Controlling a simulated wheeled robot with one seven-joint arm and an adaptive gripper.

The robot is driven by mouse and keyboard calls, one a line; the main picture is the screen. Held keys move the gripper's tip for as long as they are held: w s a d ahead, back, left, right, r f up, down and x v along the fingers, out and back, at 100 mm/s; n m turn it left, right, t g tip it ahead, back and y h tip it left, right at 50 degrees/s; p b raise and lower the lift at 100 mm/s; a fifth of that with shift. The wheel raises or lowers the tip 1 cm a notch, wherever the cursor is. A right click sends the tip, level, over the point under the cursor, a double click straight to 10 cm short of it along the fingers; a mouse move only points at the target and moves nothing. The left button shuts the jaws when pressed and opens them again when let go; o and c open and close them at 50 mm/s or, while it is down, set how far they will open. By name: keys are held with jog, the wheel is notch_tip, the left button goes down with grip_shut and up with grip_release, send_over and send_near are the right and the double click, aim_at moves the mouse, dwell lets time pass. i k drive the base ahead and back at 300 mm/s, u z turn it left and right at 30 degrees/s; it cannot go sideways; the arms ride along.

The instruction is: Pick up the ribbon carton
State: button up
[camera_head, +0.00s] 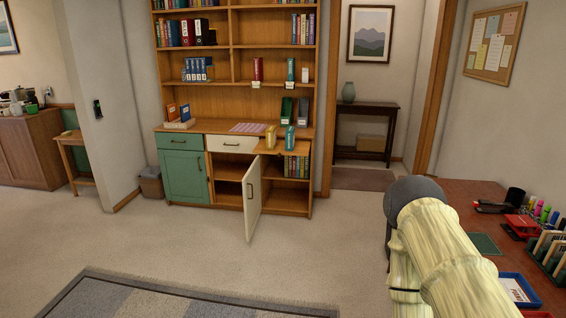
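I cannot tell which object is the ribbon carton, as no label is readable. Small upright boxes stand on the bookcase counter: a yellow one (270,137) and a teal one (289,138) near its front right. Above them on a shelf stand a red box (257,70) and a green box (290,70). A tan box (371,143) lies low in the console table beyond the doorway. My arm, in a pale yellow cover, shows at the lower right, apart from all of these. My gripper's fingers do not show.
The bookcase's cream door (252,198) stands open into the room. The red-brown desk (476,193) at right holds pens, trays and a stapler. A grey rug (130,299) lies in front. The carpet (330,235) between is clear. A waste bin (151,184) stands left of the bookcase.

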aim_at(271, 132)
jog(key=u, duration=0.05)
jog(key=i, duration=1.65)
jog(key=u, duration=0.35)
jog(key=i, duration=1.7)
jog(key=u, duration=0.3)
jog(key=i, duration=1.05)
jog(key=u, duration=0.05)
